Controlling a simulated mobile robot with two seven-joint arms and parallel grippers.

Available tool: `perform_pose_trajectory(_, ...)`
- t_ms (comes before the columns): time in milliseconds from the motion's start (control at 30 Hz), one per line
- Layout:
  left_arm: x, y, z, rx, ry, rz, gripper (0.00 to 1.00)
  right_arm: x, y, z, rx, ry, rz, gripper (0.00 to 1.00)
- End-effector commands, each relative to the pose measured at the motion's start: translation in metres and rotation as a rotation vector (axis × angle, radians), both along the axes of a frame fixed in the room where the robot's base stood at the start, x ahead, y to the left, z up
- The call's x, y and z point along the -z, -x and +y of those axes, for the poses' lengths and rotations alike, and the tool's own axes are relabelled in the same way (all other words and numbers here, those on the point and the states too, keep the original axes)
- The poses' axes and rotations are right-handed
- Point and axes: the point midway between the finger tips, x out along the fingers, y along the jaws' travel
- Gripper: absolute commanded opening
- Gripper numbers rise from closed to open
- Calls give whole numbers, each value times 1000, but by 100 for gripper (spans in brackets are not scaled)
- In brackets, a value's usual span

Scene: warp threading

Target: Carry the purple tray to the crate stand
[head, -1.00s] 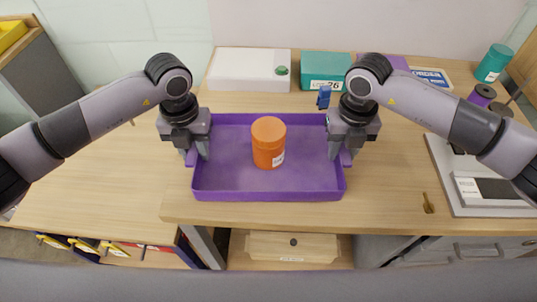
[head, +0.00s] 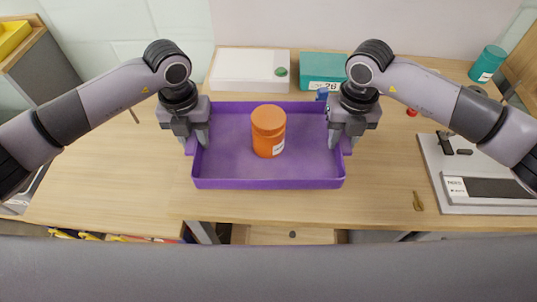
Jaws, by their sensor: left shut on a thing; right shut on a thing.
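The purple tray (head: 225,170) is in the middle of the head view, above the wooden table. An orange lidded jar (head: 268,131) with a white label stands upright inside it. My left gripper (head: 199,142) is shut on the tray's left wall. My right gripper (head: 340,142) is shut on its right wall. The fingertips are partly hidden by the gripper bodies and the tray rim. I cannot make out a crate stand for certain.
A white box (head: 240,70) and a teal box (head: 318,72) stand behind the tray. A grey device (head: 480,185) and a brass key-like piece (head: 418,201) lie to the right. A teal cup (head: 487,64) is at the back right. The table (head: 110,190) is clear at left.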

Motion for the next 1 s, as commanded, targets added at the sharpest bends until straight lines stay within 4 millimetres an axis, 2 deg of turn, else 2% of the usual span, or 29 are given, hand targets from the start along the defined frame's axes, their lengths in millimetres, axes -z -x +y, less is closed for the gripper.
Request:
perform_pose_trajectory(467, -6, 0, 0, 0, 1, -3, 0, -6, 0, 0, 0, -1, -3, 0)
perform_pose_trajectory(667, -27, 2, 0, 1, 2, -6, 0, -26, 3, 0, -1, -1, -4, 0)
perform_pose_trajectory(1000, -75, 9, 0, 0, 2, -6, 0, -74, 9, 0, 0, -1, -4, 0)
